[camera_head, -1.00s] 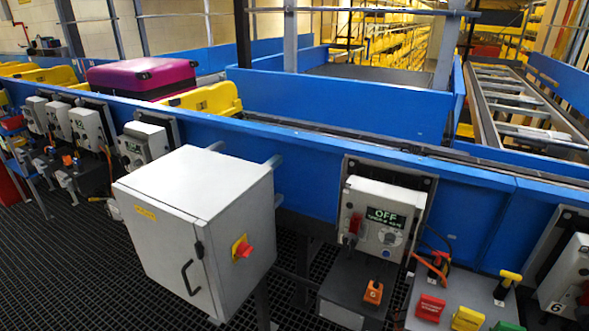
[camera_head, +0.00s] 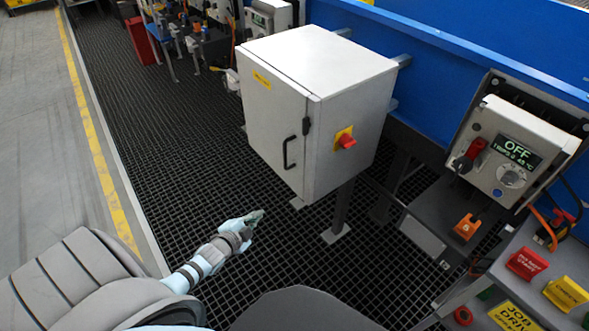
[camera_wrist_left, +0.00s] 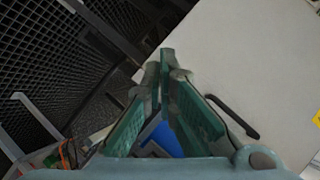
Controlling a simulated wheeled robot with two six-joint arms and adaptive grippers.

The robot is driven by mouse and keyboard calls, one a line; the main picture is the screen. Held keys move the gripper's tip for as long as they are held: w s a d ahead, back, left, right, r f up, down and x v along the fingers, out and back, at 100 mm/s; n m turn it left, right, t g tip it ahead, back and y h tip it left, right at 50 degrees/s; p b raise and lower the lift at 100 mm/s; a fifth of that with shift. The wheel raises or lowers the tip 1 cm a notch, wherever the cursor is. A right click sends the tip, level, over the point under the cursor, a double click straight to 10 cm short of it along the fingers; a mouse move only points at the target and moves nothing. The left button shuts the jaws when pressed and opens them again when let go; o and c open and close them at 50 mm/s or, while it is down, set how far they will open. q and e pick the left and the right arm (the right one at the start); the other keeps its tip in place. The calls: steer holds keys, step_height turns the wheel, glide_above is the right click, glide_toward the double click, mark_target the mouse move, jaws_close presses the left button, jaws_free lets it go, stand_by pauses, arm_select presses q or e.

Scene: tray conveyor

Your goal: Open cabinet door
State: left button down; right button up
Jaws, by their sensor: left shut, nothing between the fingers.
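The light grey cabinet (camera_head: 268,143) stands on legs with its door closed. Its black door handle (camera_head: 290,150) is upright near the door's right edge, and a red rotary switch on a yellow plate (camera_head: 345,139) sits on the side face. My left gripper (camera_head: 254,217) is below and to the left of the handle, shut and empty, apart from the door. In the left wrist view the shut fingers (camera_wrist_left: 166,68) show in front of the pale door (camera_wrist_left: 255,60), with the black handle (camera_wrist_left: 232,115) to their right. My right gripper is not in view.
A grey control box (camera_head: 513,150) reading OFF hangs on the blue conveyor side (camera_head: 460,40) at right. The dark grating floor (camera_head: 150,130) is clear left of the cabinet, bordered by a yellow line (camera_head: 100,150).

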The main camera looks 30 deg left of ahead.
arm_select(q)
steer(key=w+d+r+m+t+h, duration=0.25)
steer(key=w+r+m+t, duration=0.25)
steer(key=r+m, duration=0.5)
steer(key=n+b, duration=0.1)
steer(key=b, duration=0.3)
glide_toward(299, 158)
steer(key=w, duration=0.5)
steer(key=shift+w+d+f, duration=0.15)
steer(key=shift+w, duration=0.35)
steer(key=shift+s, duration=0.1)
